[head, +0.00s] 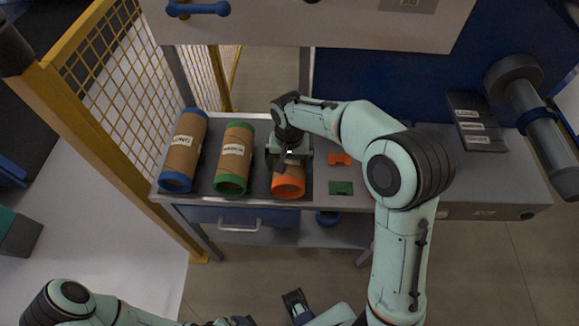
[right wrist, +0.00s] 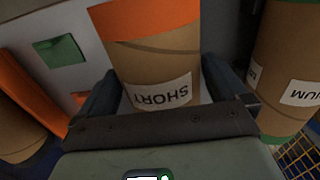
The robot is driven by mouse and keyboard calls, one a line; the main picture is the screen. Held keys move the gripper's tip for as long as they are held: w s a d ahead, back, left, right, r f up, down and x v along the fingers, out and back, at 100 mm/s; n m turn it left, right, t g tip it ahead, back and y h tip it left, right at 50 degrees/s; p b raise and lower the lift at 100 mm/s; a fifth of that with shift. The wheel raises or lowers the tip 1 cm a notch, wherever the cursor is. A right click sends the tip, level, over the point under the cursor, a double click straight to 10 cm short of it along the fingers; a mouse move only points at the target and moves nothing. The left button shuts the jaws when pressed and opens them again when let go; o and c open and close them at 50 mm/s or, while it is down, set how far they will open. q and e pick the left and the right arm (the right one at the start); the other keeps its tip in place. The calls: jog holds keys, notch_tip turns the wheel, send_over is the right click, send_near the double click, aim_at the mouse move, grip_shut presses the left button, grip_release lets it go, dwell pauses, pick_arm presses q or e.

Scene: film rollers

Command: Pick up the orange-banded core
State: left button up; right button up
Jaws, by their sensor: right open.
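The orange-banded core (head: 289,188) is a brown cardboard tube lying on the grey bench, its orange near end facing the front. In the right wrist view the core (right wrist: 155,55) carries a white label reading SHORT. My right gripper (head: 290,157) is over it from above, open, with one finger on each side of the tube. I cannot tell whether the fingers touch it. The gripper and wrist hide the core's far part in the head view. Part of my left arm shows at the bottom edge of the head view; its jaw state is unclear.
A green-banded core (head: 235,160) lies left of the orange one, and a blue-banded core (head: 184,150) farther left. An orange card (head: 339,158) and a green card (head: 341,187) lie to the right. A yellow mesh fence (head: 100,60) stands at left.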

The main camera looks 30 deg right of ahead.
notch_tip(320, 180, down, 3)
jog(key=shift+f, duration=0.15)
jog(key=c, duration=0.9)
